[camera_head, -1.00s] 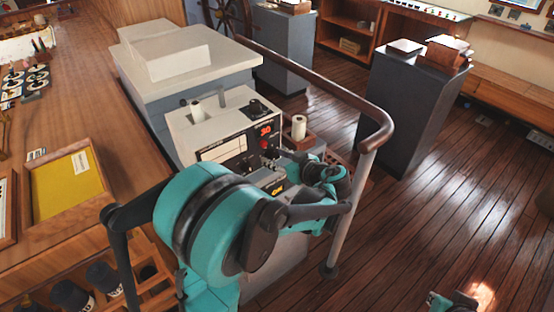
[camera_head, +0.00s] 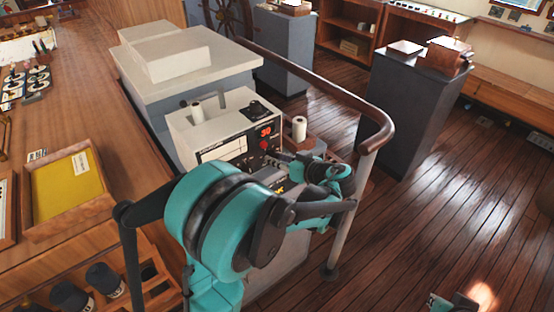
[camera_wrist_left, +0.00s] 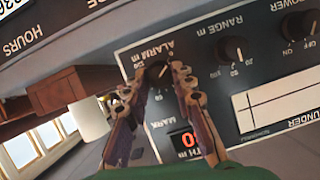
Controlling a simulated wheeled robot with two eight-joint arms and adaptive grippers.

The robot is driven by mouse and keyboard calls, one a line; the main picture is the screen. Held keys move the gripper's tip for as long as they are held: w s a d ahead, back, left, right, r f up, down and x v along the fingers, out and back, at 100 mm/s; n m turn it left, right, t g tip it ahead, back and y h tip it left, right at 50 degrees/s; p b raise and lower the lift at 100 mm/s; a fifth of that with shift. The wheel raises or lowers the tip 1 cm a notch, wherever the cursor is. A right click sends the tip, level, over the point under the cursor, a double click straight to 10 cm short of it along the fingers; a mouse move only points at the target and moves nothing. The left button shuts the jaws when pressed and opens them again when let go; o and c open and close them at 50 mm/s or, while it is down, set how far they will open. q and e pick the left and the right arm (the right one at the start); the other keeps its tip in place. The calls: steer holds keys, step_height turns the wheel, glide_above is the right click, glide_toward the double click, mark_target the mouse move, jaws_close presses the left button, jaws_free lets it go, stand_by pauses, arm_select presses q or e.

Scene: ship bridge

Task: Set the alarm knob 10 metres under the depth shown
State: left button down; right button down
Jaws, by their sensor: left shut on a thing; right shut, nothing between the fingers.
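The echo sounder (camera_head: 207,128) is a pale box with a dark front panel. Its red display (camera_head: 264,131) reads 30 in the head view. In the left wrist view the panel is upside down, and the display (camera_wrist_left: 190,143) is partly hidden by a finger. The alarm knob (camera_wrist_left: 157,70) is black and round, under the label ALARM m. My left gripper (camera_wrist_left: 160,77) is shut on it, one finger on each side; its exact setting is hard to read. My right gripper (camera_head: 452,303) is shut and empty, low at the right edge, away from the panel.
A curved handrail (camera_head: 375,120) with a post runs close by my left wrist. The range knob (camera_wrist_left: 235,50) and power knob (camera_wrist_left: 298,25) sit beside the alarm knob. The floor at right is clear.

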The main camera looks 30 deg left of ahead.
arm_select(q)
steer(key=m+g, duration=0.1)
steer(key=m+g+y+b, duration=0.1)
steer(key=shift+w+d+f+m, duration=0.1)
steer(key=shift+w+f+m, duration=0.05)
steer(key=shift+m, duration=0.25)
steer(key=m+g+y+b, duration=0.1)
steer(key=m, duration=0.2)
steer(key=shift+w, duration=0.1)
steer(key=shift+y, duration=0.3)
steer(key=c, duration=1.3)
jaws_free()
steer(key=v, duration=1.2)
steer(key=shift+w, duration=0.1)
